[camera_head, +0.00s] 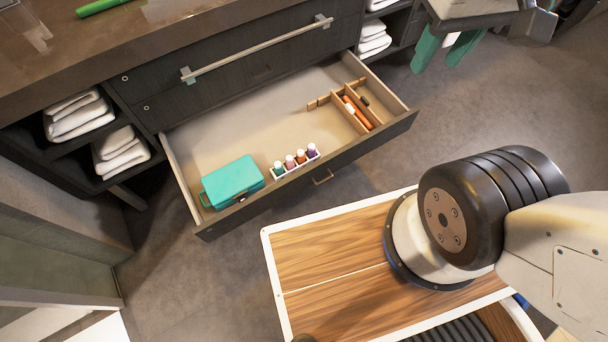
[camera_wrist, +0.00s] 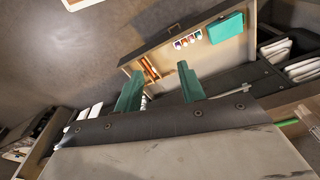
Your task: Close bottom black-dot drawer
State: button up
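The bottom drawer (camera_head: 306,183) of the dark vanity is pulled far out in the head view. Its front has a small brass handle (camera_head: 322,178); I cannot make out a black dot on it. The drawer also shows in the wrist view (camera_wrist: 167,50). My gripper (camera_head: 437,64) is at the top right of the head view, apart from the drawer, beyond its right side. Its two teal fingers are spread with nothing between them, as the wrist view (camera_wrist: 160,70) also shows.
The drawer holds a teal case (camera_head: 232,181), several small bottles (camera_head: 296,160) and a wooden divider (camera_head: 344,112) with orange items. The closed drawer above has a long bar handle (camera_head: 258,50). Towels (camera_head: 75,114) fill side shelves. Grey floor (camera_head: 185,270) before the drawer is clear.

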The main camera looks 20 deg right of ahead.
aim_at(270, 122)
jog(key=u, duration=2.2)
jog(key=k, duration=0.4)
jog(key=z, duration=2.75)
